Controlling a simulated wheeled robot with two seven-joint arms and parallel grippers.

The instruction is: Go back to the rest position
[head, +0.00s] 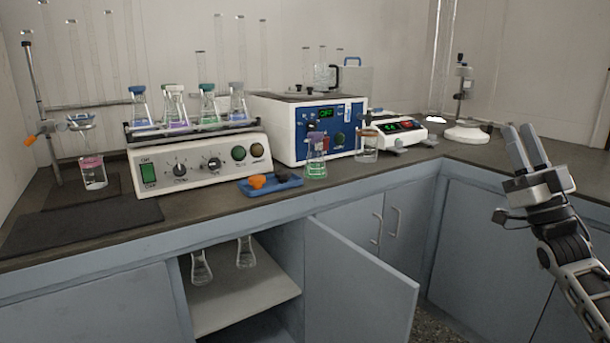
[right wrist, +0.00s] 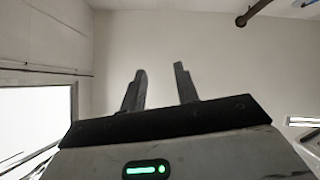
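My right gripper (head: 526,148) is raised at the right side of the head view, in front of the right-hand counter. Its two fingers point up and a small gap shows between them. In the right wrist view the fingers (right wrist: 160,90) stand clearly apart with only wall and ceiling behind them, so the gripper is open and empty. My left gripper is in neither view.
A shaker (head: 200,160) with several flasks, a blue-fronted bath (head: 290,125), a green-liquid flask (head: 315,160) and a blue tray (head: 285,186) stand on the counter (head: 215,212). A cabinet door (head: 360,290) hangs open below. Space around my right gripper looks clear.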

